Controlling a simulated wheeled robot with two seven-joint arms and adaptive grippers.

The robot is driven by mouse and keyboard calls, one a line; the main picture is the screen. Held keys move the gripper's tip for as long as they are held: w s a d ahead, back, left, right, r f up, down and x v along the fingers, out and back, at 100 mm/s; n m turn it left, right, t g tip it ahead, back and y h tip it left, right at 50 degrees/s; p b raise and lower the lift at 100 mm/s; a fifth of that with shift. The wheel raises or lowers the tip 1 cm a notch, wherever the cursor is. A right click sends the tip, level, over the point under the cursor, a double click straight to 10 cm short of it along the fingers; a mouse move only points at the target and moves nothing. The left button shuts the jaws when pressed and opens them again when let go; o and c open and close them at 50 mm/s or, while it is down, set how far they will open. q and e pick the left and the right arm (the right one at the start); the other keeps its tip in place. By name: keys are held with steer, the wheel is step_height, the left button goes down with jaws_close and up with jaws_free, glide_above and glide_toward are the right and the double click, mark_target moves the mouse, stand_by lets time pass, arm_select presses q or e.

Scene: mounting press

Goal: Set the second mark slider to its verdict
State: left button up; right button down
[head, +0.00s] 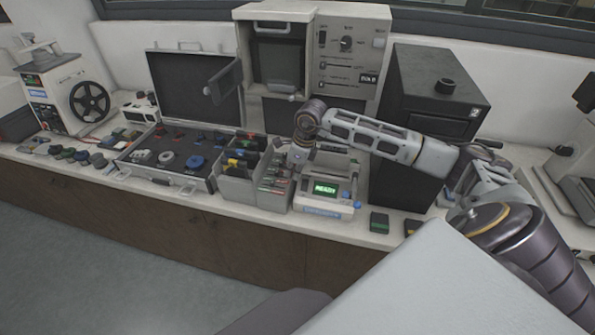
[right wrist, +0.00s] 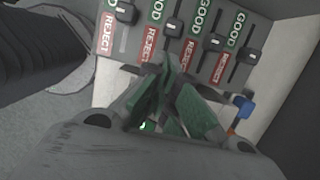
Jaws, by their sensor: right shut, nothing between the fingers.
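The marking panel in the right wrist view carries several sliders, each beside a green GOOD label and a red REJECT label. From the left, the slider knobs are the first knob (right wrist: 126,12), second knob (right wrist: 173,28), third knob (right wrist: 213,42) and fourth knob (right wrist: 250,57). The second, third and fourth stand about midway along their slots. My left gripper is out of view.
A small device with a READY display (head: 325,188) stands beside a grey divided bin (head: 235,190). An open case (head: 200,185) lies farther left. A black cabinet (head: 420,120) stands at right. A blue knob (right wrist: 242,106) sits right of my fingers.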

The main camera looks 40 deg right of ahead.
mark_target(281, 176)
steer(key=shift+w+a, duration=0.35)
steer(key=shift+w, duration=0.05)
stand_by(0.4)
steer(key=shift+w+a+b, duration=0.55)
steer(key=shift+w+a, duration=0.25)
steer(key=shift+w, duration=0.15)
steer(key=shift+s+d, duration=0.1)
steer(key=shift+d, duration=0.05)
